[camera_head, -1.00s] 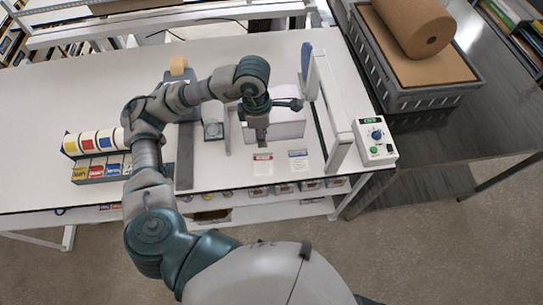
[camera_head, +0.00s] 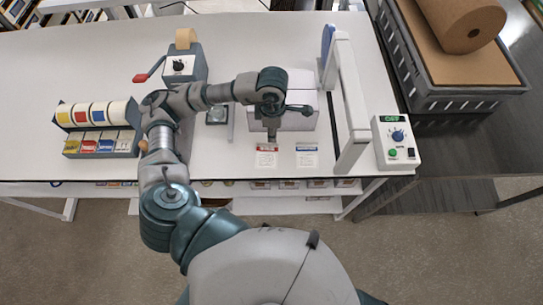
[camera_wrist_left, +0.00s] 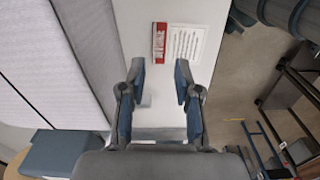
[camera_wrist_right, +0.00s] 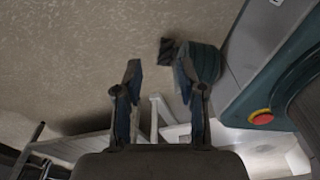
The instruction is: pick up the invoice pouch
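Two flat printed pouches lie side by side near the table's front edge in the head view. One has a red header (camera_head: 266,160), the other a blue header (camera_head: 307,156). Their print is too small to read, so I cannot tell which is the invoice pouch. My left gripper (camera_head: 271,138) points down just behind the red-headed pouch. In the left wrist view, my left gripper (camera_wrist_left: 160,66) is open and empty, with the red-headed pouch (camera_wrist_left: 178,44) beyond its fingertips. My right gripper (camera_wrist_right: 158,65) is open and empty over the floor, outside the head view.
A white box (camera_head: 297,105) stands right behind the left gripper. A white upright frame (camera_head: 350,105) and a control box (camera_head: 396,143) stand to the right. Label rolls in a rack (camera_head: 98,141) and a tape dispenser (camera_head: 186,68) are on the left. The table's left part is mostly clear.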

